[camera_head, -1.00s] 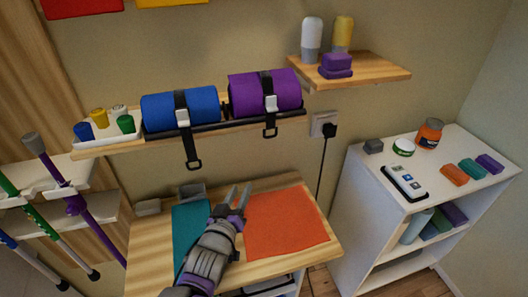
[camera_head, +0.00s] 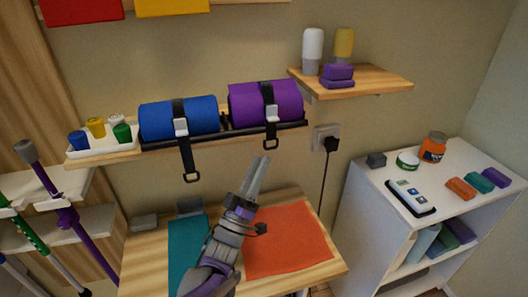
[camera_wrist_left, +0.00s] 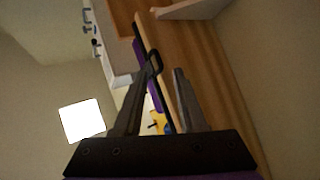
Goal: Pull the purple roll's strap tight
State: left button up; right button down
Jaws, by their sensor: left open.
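The purple roll (camera_head: 287,101) lies on the wall shelf, wrapped by a black strap with a pale buckle (camera_head: 270,112). The strap's short tail ends in a black loop (camera_head: 271,144) that hangs below the shelf edge. My left gripper (camera_head: 262,160) points up, open and empty, just below the loop in the picture. In the left wrist view a black loop (camera_wrist_left: 155,64) shows near the tips of the open gripper (camera_wrist_left: 165,76), by the left finger. Whether the finger touches it I cannot tell. My right gripper is in neither view.
A blue roll (camera_head: 155,122) sits to the left, its longer strap ending in another loop (camera_head: 192,177). Below is a wooden table (camera_head: 145,270) with a teal sheet (camera_head: 185,245) and an orange sheet (camera_head: 290,240). A black plug with a cord (camera_head: 331,144) is at the right.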

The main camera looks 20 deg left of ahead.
aim_at(271, 138)
pick_arm(q)
jog(key=x, duration=0.3)
jog(key=shift+w+d+r, duration=0.1)
jog(key=shift+w+r, duration=0.15)
grip_shut()
dwell(1.3)
